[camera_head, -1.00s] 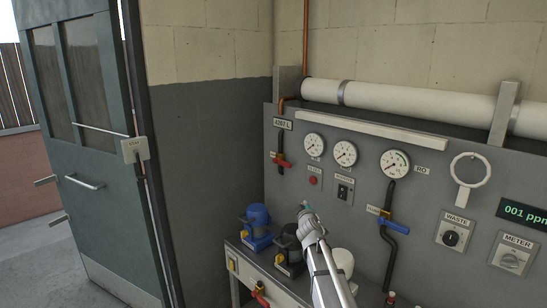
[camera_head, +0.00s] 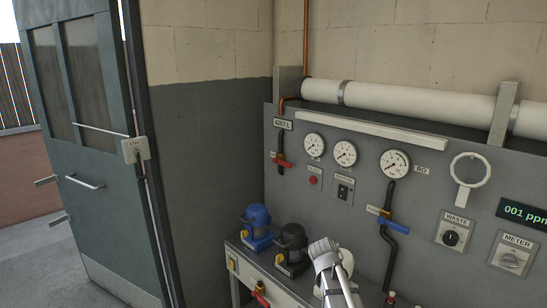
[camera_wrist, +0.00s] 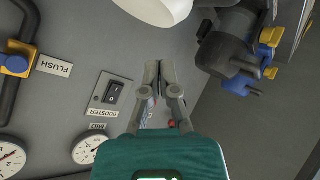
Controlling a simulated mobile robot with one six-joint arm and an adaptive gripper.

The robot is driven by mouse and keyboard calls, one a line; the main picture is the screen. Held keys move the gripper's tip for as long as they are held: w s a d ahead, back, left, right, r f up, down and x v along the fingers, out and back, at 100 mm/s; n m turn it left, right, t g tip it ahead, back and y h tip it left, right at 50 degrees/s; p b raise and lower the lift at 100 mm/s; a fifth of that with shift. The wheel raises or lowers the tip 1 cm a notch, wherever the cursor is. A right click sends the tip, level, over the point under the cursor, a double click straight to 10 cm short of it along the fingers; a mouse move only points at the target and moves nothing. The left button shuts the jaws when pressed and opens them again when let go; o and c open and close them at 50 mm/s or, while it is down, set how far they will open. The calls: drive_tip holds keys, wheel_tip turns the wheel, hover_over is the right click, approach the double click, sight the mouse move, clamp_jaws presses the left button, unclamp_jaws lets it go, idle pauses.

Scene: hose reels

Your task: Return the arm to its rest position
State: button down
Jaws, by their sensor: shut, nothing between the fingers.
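My gripper (camera_wrist: 159,68) is shut and empty in the wrist view, its two fingers together in front of the grey panel. In the head view my arm (camera_head: 328,262) rises from the bottom edge, right of the black-topped pump (camera_head: 291,238); its fingers cannot be made out there. The arm overlaps a white rounded object (camera_head: 347,262) on the bench, which is partly hidden. The gripper appears apart from the panel and holds nothing.
The grey panel (camera_head: 340,215) carries gauges, a booster switch (camera_head: 343,190), a blue-handled valve (camera_head: 393,225) and knobs. A blue-topped pump (camera_head: 257,220) stands on the bench beside the black one. A green door (camera_head: 90,170) is at left, with bare floor near it.

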drive_tip(key=s+a+f+m+g+y, duration=0.1)
drive_tip(key=s+f+g, duration=0.1)
drive_tip(key=s, duration=0.6)
drive_tip(key=s+f+m+g+y, duration=0.1)
drive_tip(key=s+f+g, duration=0.2)
drive_tip(key=s, duration=0.6)
drive_tip(key=s+a+f+m+g+y, duration=0.1)
drive_tip(key=s+g, duration=0.3)
drive_tip(key=s, duration=0.5)
drive_tip(key=shift+s+a+f+g+y, duration=0.2)
drive_tip(key=shift+a+f+g+y, duration=0.15)
drive_tip(key=shift+f, duration=0.35)
drive_tip(key=c, duration=1.3)
unclamp_jaws()
drive_tip(key=shift+c, duration=0.2)
